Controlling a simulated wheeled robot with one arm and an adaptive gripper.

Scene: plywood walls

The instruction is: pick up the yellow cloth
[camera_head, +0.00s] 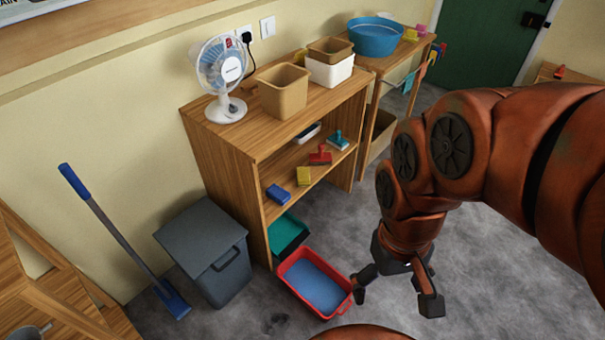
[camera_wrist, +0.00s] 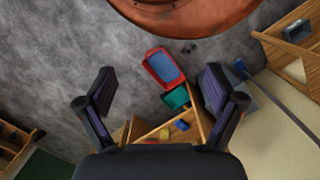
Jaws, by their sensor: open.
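A small yellow piece (camera_head: 303,176) lies on the middle shelf of the wooden shelf unit, between a blue block and a red brush. It looks like a folded cloth or sponge; I cannot tell which. It also shows small in the wrist view (camera_wrist: 164,133). Another yellow item (camera_head: 410,35) sits beside the blue basin on the far table. My gripper (camera_head: 396,297) is open and empty, pointing down over the grey floor, to the right of the red tray and apart from the shelf. In the wrist view its two fingers (camera_wrist: 157,88) are spread wide.
The red tray (camera_head: 290,264) with a blue inside lies on the floor before the shelf unit (camera_head: 222,158). A teal tray (camera_head: 286,236) is on its bottom level. Grey floor is clear at right.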

